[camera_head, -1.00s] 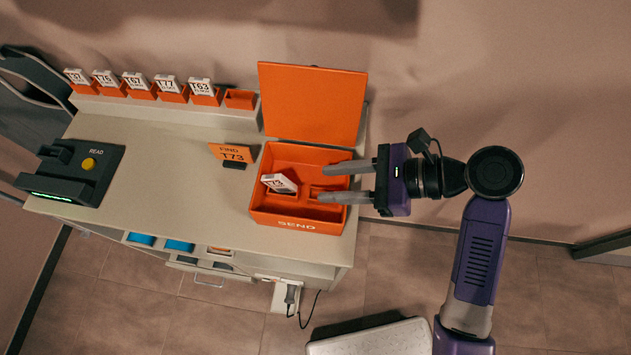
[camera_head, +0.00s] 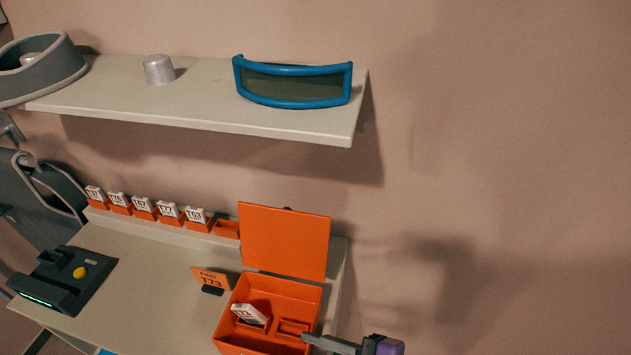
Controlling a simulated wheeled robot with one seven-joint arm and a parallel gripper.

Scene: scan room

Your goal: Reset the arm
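My gripper (camera_head: 335,345) shows only in part at the bottom edge, right of the orange SEND box. One grey finger reaches over or beside the box's right wall; whether a second finger is there is hidden by the frame edge. The purple wrist is cut off by the bottom edge. The SEND box (camera_head: 229,325) stands on the counter with its lid (camera_head: 284,242) raised. A white block labelled T73 (camera_head: 249,313) lies tilted in the box's left part, apart from the finger.
A row of orange holders (camera_head: 171,221) with several white labelled blocks lines the counter's back; the rightmost holder (camera_head: 227,229) is empty. A FIND T73 sign (camera_head: 211,280) and a dark READ device (camera_head: 64,279) stand on the counter (camera_head: 150,275). A shelf (camera_head: 200,109) with a blue-framed visor (camera_head: 293,82) hangs above.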

